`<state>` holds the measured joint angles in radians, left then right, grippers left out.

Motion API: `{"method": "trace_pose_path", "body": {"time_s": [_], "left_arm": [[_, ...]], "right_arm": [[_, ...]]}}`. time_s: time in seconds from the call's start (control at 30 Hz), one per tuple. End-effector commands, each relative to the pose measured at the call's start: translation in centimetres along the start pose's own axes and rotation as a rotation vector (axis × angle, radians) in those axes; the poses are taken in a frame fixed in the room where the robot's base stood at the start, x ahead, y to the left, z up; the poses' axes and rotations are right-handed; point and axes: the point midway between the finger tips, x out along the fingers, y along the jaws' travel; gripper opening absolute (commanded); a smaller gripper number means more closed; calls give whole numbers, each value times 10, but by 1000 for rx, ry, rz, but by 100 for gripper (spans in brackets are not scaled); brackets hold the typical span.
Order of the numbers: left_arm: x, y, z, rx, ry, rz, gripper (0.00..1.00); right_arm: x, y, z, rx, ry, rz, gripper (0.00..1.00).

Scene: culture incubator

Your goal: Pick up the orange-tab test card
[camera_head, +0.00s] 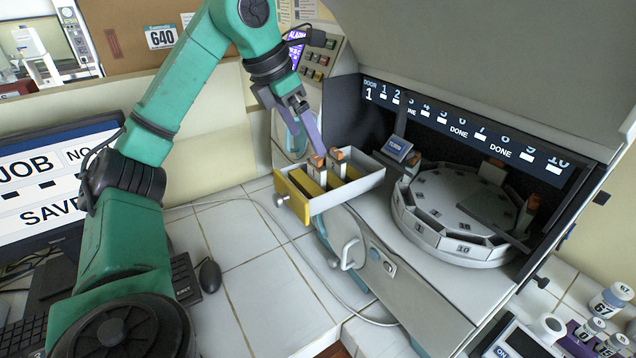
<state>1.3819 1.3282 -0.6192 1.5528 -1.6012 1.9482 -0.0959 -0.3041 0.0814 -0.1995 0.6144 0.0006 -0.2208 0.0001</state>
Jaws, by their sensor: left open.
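Two test cards with orange tabs stand in a small open tray (360,187) with a yellow front part, in the head view. The left card's tab (318,160) and the right card's tab (337,154) show above pale card bodies. My left gripper (314,146) reaches down from above, its fingers open. Its tips are just over the left card's tab; I cannot tell whether they touch it. The cards' lower parts are hidden in the tray. My right gripper is not in view.
The incubator (440,280) stands open right of the tray. Inside is a round numbered carousel (455,205), with further orange-tabbed pieces at the right. A monitor (50,180) and mouse (209,276) lie left; bottles (610,298) stand lower right. The tiled counter between is mostly clear.

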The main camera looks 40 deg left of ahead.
Motion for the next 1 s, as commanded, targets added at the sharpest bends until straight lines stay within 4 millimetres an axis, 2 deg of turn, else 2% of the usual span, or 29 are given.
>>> {"method": "trace_pose_path", "body": {"time_s": [0.07, 0.17, 0.27, 0.43, 0.67, 0.7, 0.77, 0.9, 1.0], "left_arm": [[14, 1, 0, -2, 4, 1, 100], [26, 0, 0, -2, 1, 1, 100], [40, -1, -1, -3, 3, 1, 100], [70, -2, -2, -2, 1, 0, 100], [78, -3, -2, -1, -2, 0, 100], [78, -3, -2, -1, -2, 0, 92], [78, -3, -2, -1, -2, 0, 69], [78, -3, -2, -1, -2, -1, 16], [78, -3, -3, -1, -2, 0, 15]], "right_arm": [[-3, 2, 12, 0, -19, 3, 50], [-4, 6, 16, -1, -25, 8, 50], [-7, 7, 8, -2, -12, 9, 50], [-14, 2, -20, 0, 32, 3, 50], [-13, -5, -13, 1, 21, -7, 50], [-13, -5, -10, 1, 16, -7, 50], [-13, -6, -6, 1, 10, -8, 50], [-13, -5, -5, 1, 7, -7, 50], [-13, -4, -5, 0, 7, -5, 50]]}}
